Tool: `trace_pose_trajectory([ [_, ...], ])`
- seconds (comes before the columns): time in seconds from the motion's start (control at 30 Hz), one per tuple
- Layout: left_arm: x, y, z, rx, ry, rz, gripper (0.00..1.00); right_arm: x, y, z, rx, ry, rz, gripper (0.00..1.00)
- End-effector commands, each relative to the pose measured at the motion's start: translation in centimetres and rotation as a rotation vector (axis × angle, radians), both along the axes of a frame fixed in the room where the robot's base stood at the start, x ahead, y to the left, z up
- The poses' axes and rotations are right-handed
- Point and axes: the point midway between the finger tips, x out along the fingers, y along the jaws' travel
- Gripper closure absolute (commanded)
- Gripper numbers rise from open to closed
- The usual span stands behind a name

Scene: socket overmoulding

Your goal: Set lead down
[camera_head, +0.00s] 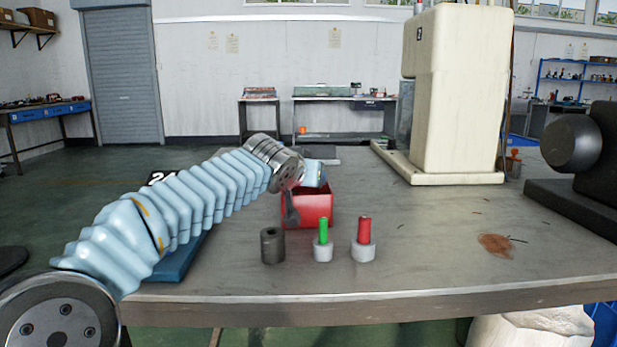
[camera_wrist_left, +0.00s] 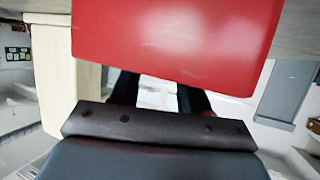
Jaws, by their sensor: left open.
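My left gripper (camera_head: 291,212) reaches in from the left, its dark fingers pointing down at the near left side of a red bin (camera_head: 318,208). In the left wrist view its fingers (camera_wrist_left: 158,97) are spread apart, with nothing clearly held between them. The red bin (camera_wrist_left: 175,45) fills the top of that view, close to the fingers. A green peg (camera_head: 323,231) stands upright in a light grey socket (camera_head: 323,252). A red peg (camera_head: 364,230) stands upright in another light grey socket (camera_head: 362,251). I cannot identify a lead; the bin's inside is hidden.
A dark grey hollow cylinder (camera_head: 272,246) stands left of the green peg. A tall cream machine (camera_head: 455,95) stands at the table's back right, and a dark machine part (camera_head: 575,145) at the right. A blue flat item (camera_head: 180,258) lies partly behind my arm. The table's (camera_head: 430,230) right-middle is mostly clear.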

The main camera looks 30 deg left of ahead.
Motion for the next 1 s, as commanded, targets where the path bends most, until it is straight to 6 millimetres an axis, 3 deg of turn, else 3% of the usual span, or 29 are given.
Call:
trace_pose_trajectory([
  [0.03,0.0,0.0,1.2,0.0,-0.001,0.0,0.54,0.0,0.0,1.2,-0.001,-0.002,-0.001,1.0],
  [0.5,-9.4,-1.7,4.6,0.001,-0.003,0.001,0.54,0.0,-0.1,0.5,-0.001,-0.002,-0.001,1.0],
  [0.7,-10.9,-2.0,5.2,0.001,0.0,0.0,0.54,0.0,-0.1,0.5,-0.001,-0.002,-0.001,1.0],
  [1.0,-10.9,-2.0,5.2,0.0,0.0,0.0,0.54,0.0,-0.1,0.5,-0.001,-0.002,-0.001,1.0],
])
